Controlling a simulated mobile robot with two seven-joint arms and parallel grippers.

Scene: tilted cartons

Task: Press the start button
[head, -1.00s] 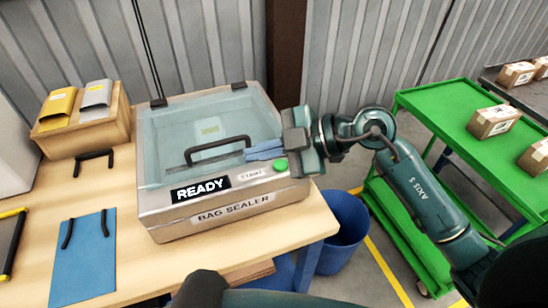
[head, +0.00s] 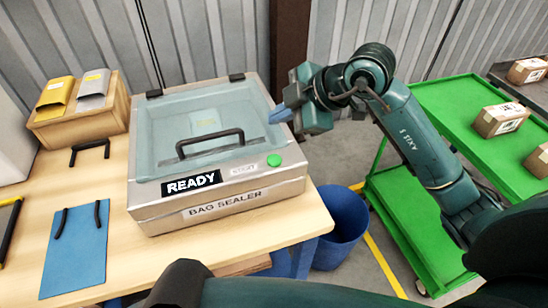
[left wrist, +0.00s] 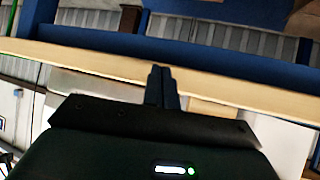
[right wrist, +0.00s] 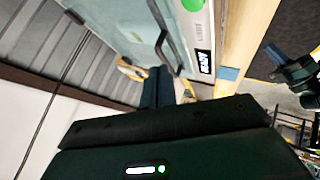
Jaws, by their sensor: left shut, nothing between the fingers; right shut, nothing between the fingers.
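The bag sealer (head: 220,200) is a steel box on the table with a clear lid (head: 165,125) that lies down over it, and a black handle. Its display (head: 191,184) reads READY. The round green start button (head: 273,160) is on the front right of its top; it also shows at the top of the right wrist view (right wrist: 192,5). My right gripper (head: 280,114) is shut and empty at the sealer's right edge, behind the button and apart from it. My left gripper (left wrist: 162,85) is shut and empty in the left wrist view; it is outside the head view.
A wooden holder (head: 85,130) with yellow and grey pouches stands at the back left. A blue mat (head: 75,265) with black handles lies at the front left. A blue bin (head: 342,225) stands right of the table, and a green cart (head: 470,165) with cartons beyond it.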

